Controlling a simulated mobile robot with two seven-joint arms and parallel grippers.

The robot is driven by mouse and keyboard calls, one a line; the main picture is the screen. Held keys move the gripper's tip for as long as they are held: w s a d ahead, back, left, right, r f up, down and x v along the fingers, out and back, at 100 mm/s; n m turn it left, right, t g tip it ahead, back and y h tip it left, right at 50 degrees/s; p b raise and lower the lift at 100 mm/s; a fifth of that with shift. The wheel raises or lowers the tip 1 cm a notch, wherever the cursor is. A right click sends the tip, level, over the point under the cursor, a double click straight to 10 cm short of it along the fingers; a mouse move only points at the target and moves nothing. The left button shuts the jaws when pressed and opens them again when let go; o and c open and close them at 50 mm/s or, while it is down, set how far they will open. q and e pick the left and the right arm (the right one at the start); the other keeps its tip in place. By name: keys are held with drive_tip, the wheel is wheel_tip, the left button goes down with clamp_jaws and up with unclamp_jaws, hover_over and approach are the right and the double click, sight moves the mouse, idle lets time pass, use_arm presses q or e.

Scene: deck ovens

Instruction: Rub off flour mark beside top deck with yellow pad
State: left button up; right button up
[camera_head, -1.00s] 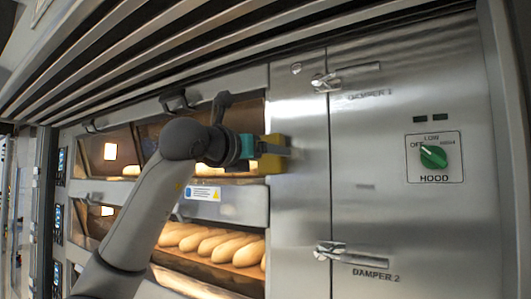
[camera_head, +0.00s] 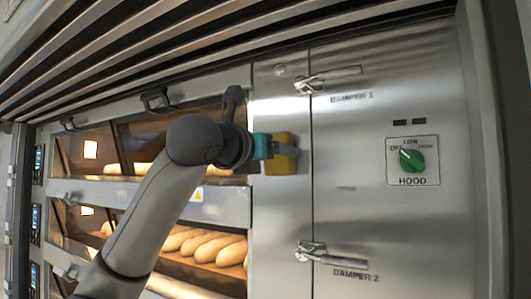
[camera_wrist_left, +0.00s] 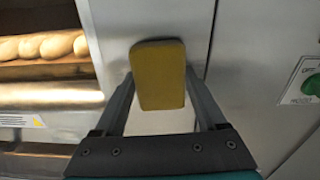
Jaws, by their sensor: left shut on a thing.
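My left gripper (camera_head: 277,150) is shut on the yellow pad (camera_head: 283,162), in front of the steel strip between the top deck and the damper panel. In the left wrist view the pad (camera_wrist_left: 158,88) stands between the two fingers of my left gripper (camera_wrist_left: 160,85), with its broad face toward the camera. I cannot tell whether the pad touches the steel. I see no flour mark; the pad and gripper hide part of the strip. The top deck (camera_head: 140,150) is at the left, with loaves behind its glass. My right gripper is not in view.
The damper 1 handle (camera_head: 313,84) is just above and right of the pad. The damper 2 handle (camera_head: 312,250) is lower down. The green hood knob (camera_head: 412,160) is at the right. Bare steel lies between. A slatted hood (camera_head: 150,50) runs overhead.

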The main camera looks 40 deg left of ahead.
use_arm(q)
drive_tip(key=shift+w+d, duration=0.15)
drive_tip(key=shift+d, duration=0.65)
drive_tip(key=shift+a, duration=0.1)
drive_tip(key=shift+a, duration=0.1)
drive_tip(key=a, duration=0.7)
drive_tip(key=shift+s+b, duration=0.45)
drive_tip(key=shift+a, duration=0.1)
